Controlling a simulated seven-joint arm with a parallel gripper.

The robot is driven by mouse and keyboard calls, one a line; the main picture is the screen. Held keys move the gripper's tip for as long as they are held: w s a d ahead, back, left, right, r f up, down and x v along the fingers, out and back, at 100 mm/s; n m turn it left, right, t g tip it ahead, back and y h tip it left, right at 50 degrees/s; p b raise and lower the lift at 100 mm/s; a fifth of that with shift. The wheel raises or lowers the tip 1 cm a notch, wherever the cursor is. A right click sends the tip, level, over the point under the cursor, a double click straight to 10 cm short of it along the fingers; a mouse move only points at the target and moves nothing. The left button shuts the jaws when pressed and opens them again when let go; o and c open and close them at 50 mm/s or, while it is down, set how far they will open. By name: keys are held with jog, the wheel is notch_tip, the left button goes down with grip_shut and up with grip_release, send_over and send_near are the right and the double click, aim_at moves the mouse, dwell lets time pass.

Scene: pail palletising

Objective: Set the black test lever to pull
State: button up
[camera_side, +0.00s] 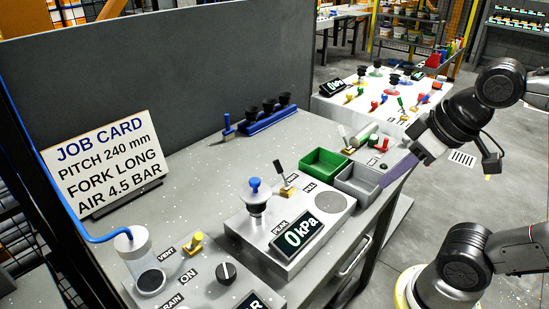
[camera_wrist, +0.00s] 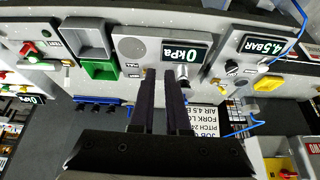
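The black test lever (camera_side: 279,167) stands on a brass base at the back edge of the grey test unit (camera_side: 240,226). Its handle tilts up and to the left in the side view. Two small labels lie to its right; the nearer one (camera_side: 310,187) appears to read PULL. The unit's display (camera_side: 297,233) reads 0 kPa. In the wrist view my gripper (camera_wrist: 162,72) has two dark fingers with a clear gap between them and nothing held. The fingertips overlap the unit's edge there, and the lever is mostly hidden by them.
A suction cup with a blue knob (camera_side: 255,196) stands left of the lever. A green bin (camera_side: 324,163) and a grey bin (camera_side: 358,180) sit to its right. A blue rack (camera_side: 268,118) with black cups is behind. A job card (camera_side: 105,162) stands at left.

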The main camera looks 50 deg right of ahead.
jog(key=shift+m+g, duration=0.3)
jog(key=w+r, duration=0.2)
jog(key=r, duration=0.1)
jog(key=w+r, duration=0.5)
jog(key=shift+w+d+r, duration=0.3)
jog(key=shift+d+r, duration=0.05)
jog(key=shift+r, duration=0.05)
grip_shut()
jog(key=w+d+r+g, duration=0.1)
jog(key=w+r+g, duration=0.15)
jog(key=w, duration=0.95)
jog(key=m, duration=0.1)
send_over(281, 173)
jog(key=w, duration=0.2)
jog(key=s+x, duration=0.1)
jog(key=x, duration=0.2)
jog(key=w+f+g, duration=0.1)
jog(key=w+f, duration=0.2)
jog(key=f, duration=0.3)
jog(key=w+d+f+g, duration=0.1)
jog(key=w+f, duration=0.3)
jog(key=f, duration=0.2)
jog(key=shift+g+h, duration=0.35)
jog(key=shift+h, duration=0.05)
jog(key=shift+w+d, duration=0.1)
jog(key=s+f, duration=0.4)
jog(key=f, duration=0.4)
jog(key=shift+f, duration=0.2)
